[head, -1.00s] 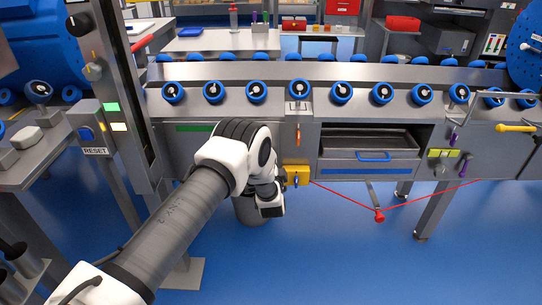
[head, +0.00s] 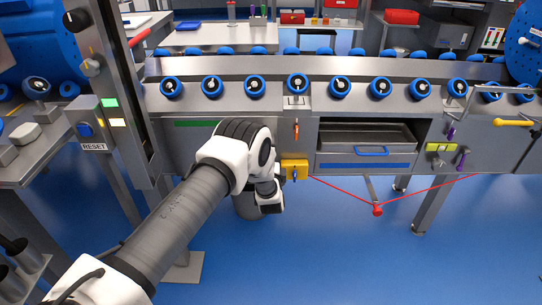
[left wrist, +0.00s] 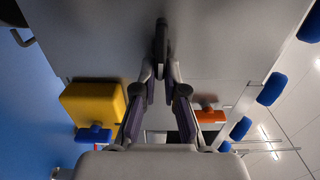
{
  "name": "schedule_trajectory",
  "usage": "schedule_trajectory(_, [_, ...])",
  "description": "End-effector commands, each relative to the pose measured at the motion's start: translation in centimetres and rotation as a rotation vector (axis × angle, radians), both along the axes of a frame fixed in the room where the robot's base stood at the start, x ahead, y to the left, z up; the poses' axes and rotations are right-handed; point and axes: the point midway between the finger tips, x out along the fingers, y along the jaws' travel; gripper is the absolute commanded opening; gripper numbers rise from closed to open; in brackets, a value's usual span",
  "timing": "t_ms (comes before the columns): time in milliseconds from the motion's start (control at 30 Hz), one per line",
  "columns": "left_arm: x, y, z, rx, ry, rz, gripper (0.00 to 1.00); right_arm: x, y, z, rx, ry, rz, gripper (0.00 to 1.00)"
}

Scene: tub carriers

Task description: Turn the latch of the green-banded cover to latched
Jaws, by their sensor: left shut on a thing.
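The cover with the green band (head: 197,124) is a grey panel below the left row of blue rollers in the head view. My left arm hides the lower right of this panel. In the left wrist view a dark latch handle (left wrist: 161,35) stands out against the grey panel. My left gripper (left wrist: 161,72) is shut on this handle, one finger on each side. In the head view the gripper and latch are hidden behind my arm. I cannot tell which way the latch is turned. My right gripper is not in view.
A yellow box (head: 294,169) with a blue knob sits close to the right of my left wrist. An orange handle (head: 296,130) hangs above it. The blue floor in front is clear.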

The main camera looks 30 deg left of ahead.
Motion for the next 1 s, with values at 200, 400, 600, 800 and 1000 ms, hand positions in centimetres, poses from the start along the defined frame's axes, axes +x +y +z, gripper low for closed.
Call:
schedule_trajectory(200, [0.0, -0.1, -0.1, 0.000, 0.002, -0.001, 0.35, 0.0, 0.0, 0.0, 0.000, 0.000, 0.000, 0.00])
schedule_trajectory(400, [0.0, 0.0, -0.1, -0.001, 0.001, -0.001, 0.35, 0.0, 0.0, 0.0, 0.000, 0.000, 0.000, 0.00])
schedule_trajectory(600, [-0.7, -0.5, 0.0, -0.002, 0.001, -0.001, 0.35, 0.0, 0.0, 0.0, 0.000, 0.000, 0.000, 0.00])
schedule_trajectory(800, [-4.5, -2.9, -0.1, -0.001, 0.005, -0.004, 0.35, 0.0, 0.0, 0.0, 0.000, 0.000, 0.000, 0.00])
schedule_trajectory(1000, [-8.6, -5.4, -0.1, 0.000, 0.005, -0.003, 0.35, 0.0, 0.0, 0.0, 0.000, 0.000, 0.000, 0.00])
